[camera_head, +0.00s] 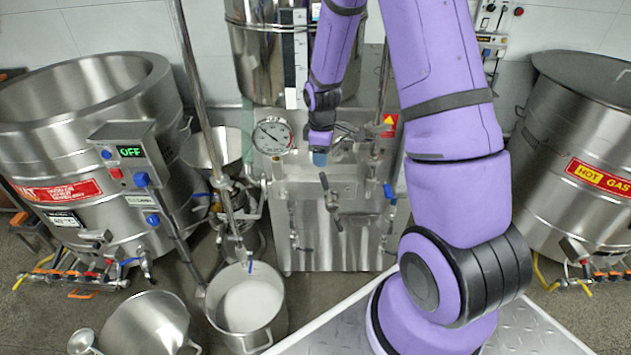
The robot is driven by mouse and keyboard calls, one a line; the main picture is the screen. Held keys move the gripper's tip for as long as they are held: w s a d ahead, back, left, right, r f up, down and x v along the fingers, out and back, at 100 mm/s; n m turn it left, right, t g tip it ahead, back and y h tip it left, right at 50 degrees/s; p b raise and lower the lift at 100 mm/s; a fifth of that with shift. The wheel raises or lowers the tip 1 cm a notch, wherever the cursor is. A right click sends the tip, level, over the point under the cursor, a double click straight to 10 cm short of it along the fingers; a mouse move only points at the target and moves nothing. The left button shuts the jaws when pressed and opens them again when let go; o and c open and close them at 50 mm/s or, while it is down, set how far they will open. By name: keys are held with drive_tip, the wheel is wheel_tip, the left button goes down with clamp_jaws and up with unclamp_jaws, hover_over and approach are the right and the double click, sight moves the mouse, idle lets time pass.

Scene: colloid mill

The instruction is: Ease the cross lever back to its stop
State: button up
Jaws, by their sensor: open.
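A dark cross-shaped lever (331,200) is in the middle of the view, on the front of a steel cabinet (310,245). Its arms stand at a slant, one pointing up and others spreading to the sides and down. My purple arm reaches down from the top. My gripper (320,158) is above the lever and a little to its left in the picture, apart from it as far as I can see. It is open, with nothing visible between its fingers. The fingertips are small here, and the depth gap to the lever is hard to judge.
A pressure gauge (272,136) sits just left of my gripper. A blue-handled valve (388,191) is to the right. A white-filled pot (246,306) stands front left. Large steel kettles stand left (90,115) and right (580,150). A steel hopper (262,50) is behind.

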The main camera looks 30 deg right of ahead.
sight(322, 174)
drive_tip(key=f, duration=1)
drive_tip(key=shift+w+d, duration=0.15)
drive_tip(key=shift+w, duration=0.05)
clamp_jaws()
